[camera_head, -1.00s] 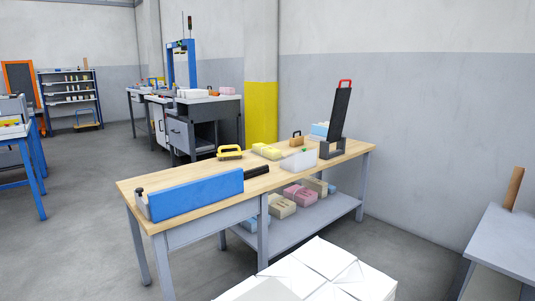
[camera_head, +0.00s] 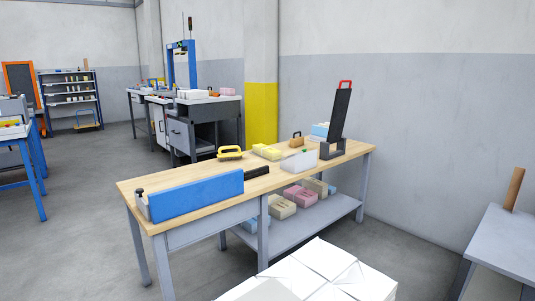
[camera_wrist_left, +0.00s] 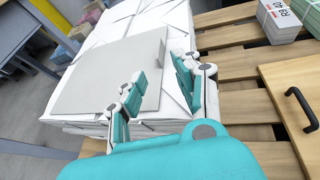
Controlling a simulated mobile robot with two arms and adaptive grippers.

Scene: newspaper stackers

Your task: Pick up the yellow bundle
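The yellow bundle (camera_head: 267,151) lies flat on the wooden top of the workbench (camera_head: 190,180) in the head view, towards its back edge. It looks like a low stack, with a clear white bin (camera_head: 299,161) in front of it to the right. Neither gripper shows in the head view. In the left wrist view my left gripper (camera_wrist_left: 158,88) has its teal and white fingers apart, with nothing between them. It is above a grey board (camera_wrist_left: 115,75) lying on white wrapped stacks (camera_wrist_left: 95,30), away from the yellow bundle. My right gripper is not in view.
A yellow-handled tool (camera_head: 230,153), a blue panel (camera_head: 196,194) and a dark upright chute (camera_head: 336,118) stand on the workbench. White stacks (camera_head: 320,272) stand in front. Open floor (camera_head: 80,240) lies left.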

